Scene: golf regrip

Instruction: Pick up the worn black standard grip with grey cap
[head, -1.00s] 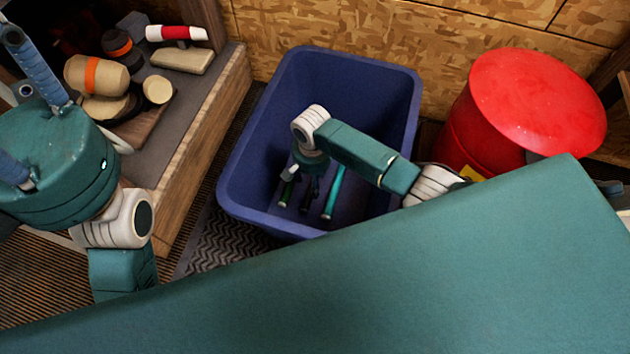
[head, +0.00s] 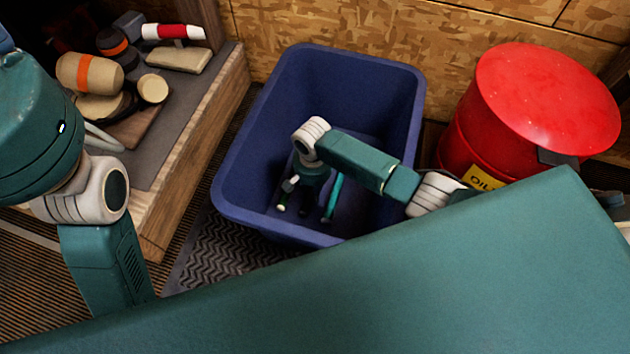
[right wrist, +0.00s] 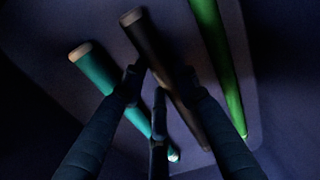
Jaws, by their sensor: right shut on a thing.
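In the right wrist view a black grip (right wrist: 148,42) with a dull brownish-grey cap lies slanted across the middle. My right gripper (right wrist: 160,82) has its fingers around this grip and is shut on it. In the head view my right arm reaches down into the blue bin (head: 237,150), with the gripper low among the grips and partly hidden by the arm. Only a blue sliver of my left gripper (head: 5,40) shows at the left edge; its fingertips are out of frame.
A teal grip (right wrist: 95,70) with a tan cap lies left of the black one, and a green grip (right wrist: 218,65) lies right. A red drum (head: 545,110) stands right of the bin. A wooden shelf (head: 190,150) with several objects stands left.

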